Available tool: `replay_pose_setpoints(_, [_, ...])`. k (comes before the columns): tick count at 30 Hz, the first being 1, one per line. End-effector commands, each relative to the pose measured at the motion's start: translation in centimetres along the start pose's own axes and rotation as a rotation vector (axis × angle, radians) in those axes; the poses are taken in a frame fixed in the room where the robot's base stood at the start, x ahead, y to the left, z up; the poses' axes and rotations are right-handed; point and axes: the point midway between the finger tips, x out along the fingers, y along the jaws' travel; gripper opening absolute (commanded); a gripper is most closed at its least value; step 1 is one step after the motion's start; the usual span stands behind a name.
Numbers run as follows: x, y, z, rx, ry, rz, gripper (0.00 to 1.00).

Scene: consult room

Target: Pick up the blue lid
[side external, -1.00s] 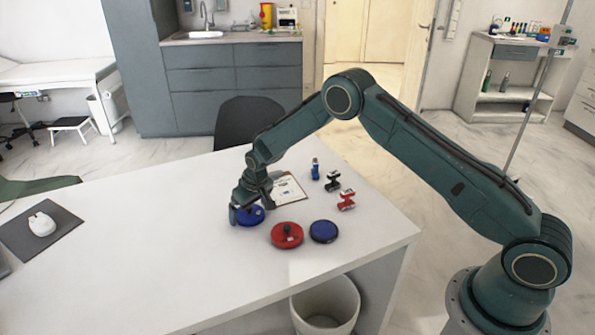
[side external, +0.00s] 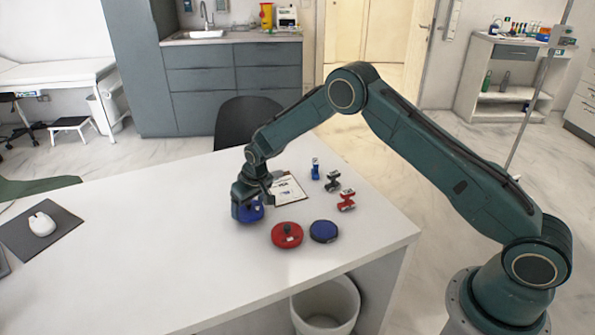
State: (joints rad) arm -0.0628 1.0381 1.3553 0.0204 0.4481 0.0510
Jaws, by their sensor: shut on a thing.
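The blue lid (side external: 250,213) is at my gripper, on the white table left of the red lid. My gripper (side external: 248,207) points down and is shut on the blue lid. The fingers hide much of the lid, and I cannot tell whether it is clear of the table. A second round blue piece (side external: 323,231) with a dark rim lies flat to the right, apart from my gripper.
A red lid (side external: 287,234) with a dark knob lies between the two blue pieces. Behind are a clipboard (side external: 291,190), a small blue bottle (side external: 315,168), a dark clamp-like item (side external: 332,181) and a red one (side external: 346,200).

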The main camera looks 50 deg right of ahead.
Motion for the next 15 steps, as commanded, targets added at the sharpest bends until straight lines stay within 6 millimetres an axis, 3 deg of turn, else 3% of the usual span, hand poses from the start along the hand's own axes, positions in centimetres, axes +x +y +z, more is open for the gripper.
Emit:
replay_pose_setpoints(8, [-4.4, 0.0, -1.4, 0.000, 0.003, 0.000, 0.59])
replay_pose_setpoints(15, [-9.5, 0.0, -3.0, 0.000, 0.004, 0.000, 0.59])
